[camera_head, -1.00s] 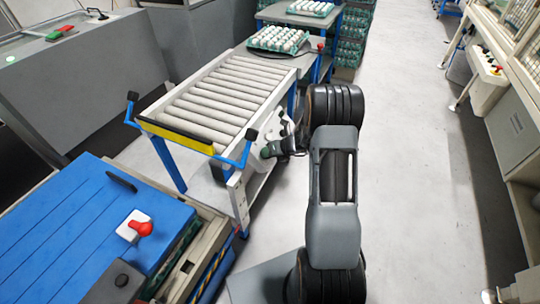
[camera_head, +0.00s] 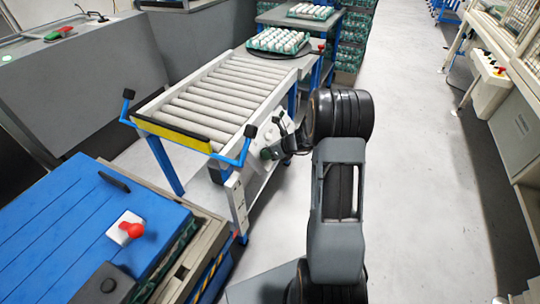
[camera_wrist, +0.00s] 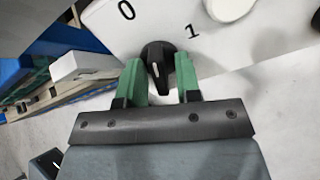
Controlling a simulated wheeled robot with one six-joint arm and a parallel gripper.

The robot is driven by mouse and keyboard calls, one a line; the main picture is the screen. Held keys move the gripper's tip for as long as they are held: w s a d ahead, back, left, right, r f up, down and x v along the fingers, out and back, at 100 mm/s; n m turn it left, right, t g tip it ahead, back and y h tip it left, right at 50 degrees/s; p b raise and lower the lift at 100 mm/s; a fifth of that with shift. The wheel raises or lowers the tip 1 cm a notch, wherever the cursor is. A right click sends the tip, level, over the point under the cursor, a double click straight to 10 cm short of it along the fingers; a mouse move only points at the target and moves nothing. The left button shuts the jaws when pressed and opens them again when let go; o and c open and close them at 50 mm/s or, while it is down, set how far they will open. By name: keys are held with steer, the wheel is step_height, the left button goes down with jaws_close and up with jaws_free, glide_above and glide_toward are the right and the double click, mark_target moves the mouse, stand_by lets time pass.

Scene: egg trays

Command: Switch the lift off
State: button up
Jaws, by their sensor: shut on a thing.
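The lift switch is a black rotary knob (camera_wrist: 158,52) with a short white mark, on a white panel (camera_wrist: 228,45) printed with 0 and 1. In the wrist view, the green fingers of my gripper (camera_wrist: 158,62) stand on either side of the knob and are shut on it. The 0 is up and left of the knob, the 1 up and right. I cannot tell which numeral the mark indicates. In the head view, my gripper (camera_head: 270,152) is at the panel on the roller table's side; the knob is too small to make out there.
The roller table (camera_head: 215,99) has blue legs and a yellow front bar. A tray of eggs (camera_head: 279,40) stands behind it. A blue-topped unit (camera_head: 75,225) with a red button (camera_head: 131,229) is at the lower left. Clear floor (camera_head: 425,160) lies to the right.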

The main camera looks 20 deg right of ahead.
steer(key=shift+a+f+n+b, duration=0.15)
steer(key=shift+f+n+b, duration=0.1)
steer(key=shift+n+b, duration=0.5)
steer(key=shift+a+f+n+b, duration=0.1)
steer(key=shift+f+n+b, duration=0.1)
steer(key=shift+n+b, duration=0.55)
steer(key=shift+c, duration=0.2)
steer(key=o, duration=0.5)
steer(key=shift+r, duration=0.15)
steer(key=p+v, duration=0.5)
steer(key=v, duration=0.3)
steer(key=shift+w+r+p, duration=0.15)
steer(key=shift+r+p, duration=0.1)
steer(key=shift+p, duration=0.05)
steer(key=shift+s+d+r, duration=0.2)
steer(key=shift+s+d, duration=0.15)
